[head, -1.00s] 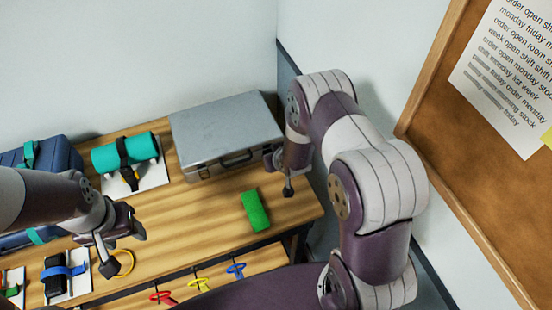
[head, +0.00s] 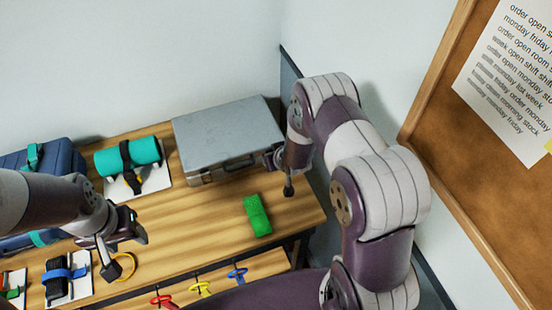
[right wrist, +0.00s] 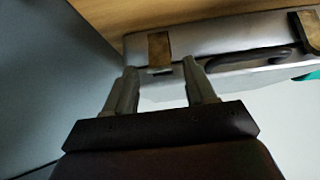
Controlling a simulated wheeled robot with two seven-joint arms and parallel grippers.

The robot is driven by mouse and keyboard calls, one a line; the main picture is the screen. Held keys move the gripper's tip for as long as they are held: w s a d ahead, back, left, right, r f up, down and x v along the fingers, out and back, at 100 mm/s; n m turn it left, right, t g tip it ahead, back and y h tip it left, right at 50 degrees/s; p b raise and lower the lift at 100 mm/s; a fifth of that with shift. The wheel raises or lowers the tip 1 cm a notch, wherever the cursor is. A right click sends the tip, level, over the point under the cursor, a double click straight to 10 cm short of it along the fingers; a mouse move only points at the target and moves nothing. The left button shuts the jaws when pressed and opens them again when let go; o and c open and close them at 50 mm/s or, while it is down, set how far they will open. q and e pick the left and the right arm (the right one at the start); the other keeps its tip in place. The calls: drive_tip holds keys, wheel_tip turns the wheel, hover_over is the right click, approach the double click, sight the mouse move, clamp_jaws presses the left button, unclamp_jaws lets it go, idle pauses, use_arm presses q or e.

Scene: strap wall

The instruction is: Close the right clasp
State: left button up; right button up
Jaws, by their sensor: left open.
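The silver case (head: 225,130) lies closed on the wooden table, its handle (head: 238,164) on the front side. My right gripper (head: 279,173) is at the case's front right corner. In the right wrist view its two fingers (right wrist: 159,68) are apart, with nothing held between them. The right clasp (right wrist: 160,46), a brass plate, shows just beyond the fingertips; I cannot tell whether it is latched or touched. The other clasp (right wrist: 307,30) is past the handle (right wrist: 250,58). My left gripper (head: 125,252) is open and empty over the table's left part.
A green block (head: 257,215) lies in front of the case. A teal roll (head: 128,154) strapped to a white board stands left of it. A blue bag (head: 65,157) is at far left. Colored rings hang at the table's front. A corkboard (head: 470,140) is on the right wall.

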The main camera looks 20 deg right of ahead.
drive_tip(key=shift+s+f, duration=0.1)
drive_tip(key=b+v, duration=0.1)
drive_tip(key=v, duration=1.1)
drive_tip(key=shift+r, duration=0.35)
drive_tip(key=shift+s, duration=0.15)
drive_tip(key=s+a+r+g+b, duration=0.1)
drive_tip(key=s+r+g, duration=0.2)
drive_tip(key=s, duration=0.4)
drive_tip(key=s+r+g+b, duration=0.1)
drive_tip(key=s+r+g, duration=0.1)
drive_tip(key=s, duration=0.4)
drive_tip(key=shift+s+a+r+g, duration=0.35)
drive_tip(key=shift+s+a+g, duration=0.05)
drive_tip(key=shift+g, duration=0.5)
